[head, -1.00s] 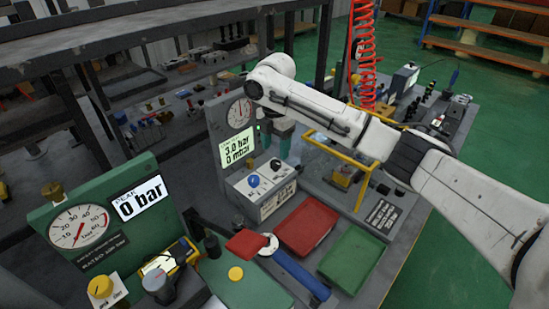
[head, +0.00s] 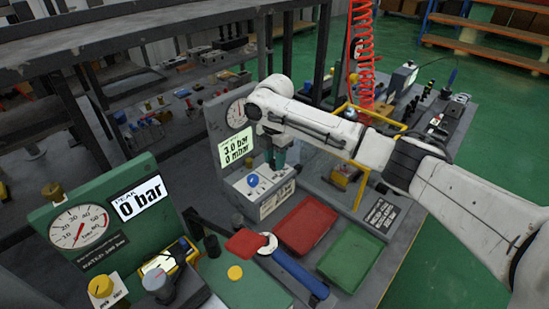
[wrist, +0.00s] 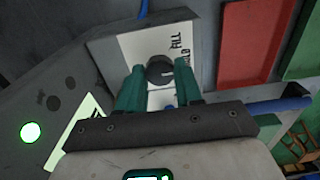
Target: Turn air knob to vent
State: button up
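The control box (head: 262,205) has a blue knob (head: 253,180) on its sloped top. My gripper (head: 275,160) is lowered over the right part of that top and hides the knob there. In the wrist view, a dark round knob (wrist: 159,70) with a light pointer mark sits between the teal fingertips of my gripper (wrist: 161,76). The fingers are open on either side of it, with gaps visible. The labels FILL and a partly covered HOLD show beside the knob; no VENT label is readable.
A display (head: 236,148) above the box reads 3.0 bar and 0 mbar. A red tray (head: 306,224) and green tray (head: 350,262) lie to the right. A blue-handled tool (head: 298,272) lies in front. A yellow frame (head: 360,170) stands behind right.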

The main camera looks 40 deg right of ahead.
jog(key=c, duration=0.5)
jog(key=shift+r+m+p, duration=0.15)
jog(key=shift+m+p, duration=0.25)
jog(key=shift+p, duration=0.1)
jog(key=m+p, duration=0.2)
jog(key=m, duration=0.1)
jog(key=shift+a+p, duration=0.1)
jog(key=shift+p, duration=0.25)
jog(key=m+p, duration=0.3)
jog(key=m, duration=0.1)
jog(key=shift+m, duration=0.4)
jog(key=shift+m+p, duration=0.3)
jog(key=o, duration=1)
jog(key=shift+o, duration=0.2)
